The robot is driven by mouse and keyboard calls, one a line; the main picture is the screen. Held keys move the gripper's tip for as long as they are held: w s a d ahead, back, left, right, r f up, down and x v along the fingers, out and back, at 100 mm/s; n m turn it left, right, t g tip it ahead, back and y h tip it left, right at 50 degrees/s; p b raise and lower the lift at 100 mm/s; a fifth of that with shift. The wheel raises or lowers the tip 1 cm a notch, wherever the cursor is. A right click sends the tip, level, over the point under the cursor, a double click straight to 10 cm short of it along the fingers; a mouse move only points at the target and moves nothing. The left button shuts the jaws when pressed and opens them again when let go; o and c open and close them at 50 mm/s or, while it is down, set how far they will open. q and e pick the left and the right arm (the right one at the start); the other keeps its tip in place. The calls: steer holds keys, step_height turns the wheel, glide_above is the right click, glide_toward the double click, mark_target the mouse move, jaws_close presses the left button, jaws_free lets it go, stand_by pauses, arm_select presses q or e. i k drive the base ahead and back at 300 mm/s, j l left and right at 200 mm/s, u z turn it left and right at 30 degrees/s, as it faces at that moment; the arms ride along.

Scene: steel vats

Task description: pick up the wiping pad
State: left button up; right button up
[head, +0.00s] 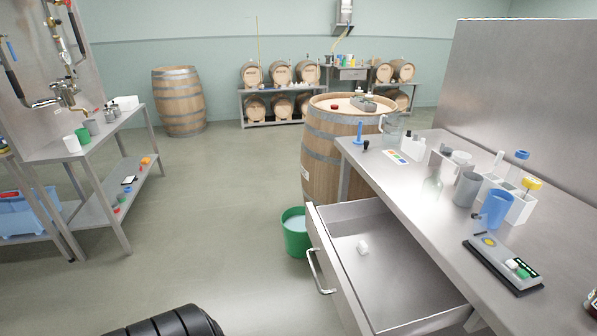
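A small white block (363,247) lies on the floor of the open drawer (345,222) under the steel table at right. It may be the wiping pad, but it is too small to tell for sure. No other thing in the head view is clearly a wiping pad. Neither of my grippers shows in the head view, so their distance from the block cannot be seen.
The steel table (425,190) at right holds a blue jug (495,209), a grey cup (467,189) and a scale (502,265). A green bucket (296,236) stands beside the drawer, near a barrel (322,150). The middle floor is clear. A steel shelf (88,145) stands at left.

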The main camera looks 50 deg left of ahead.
mark_target(362, 248)
steer(key=u, duration=1.35)
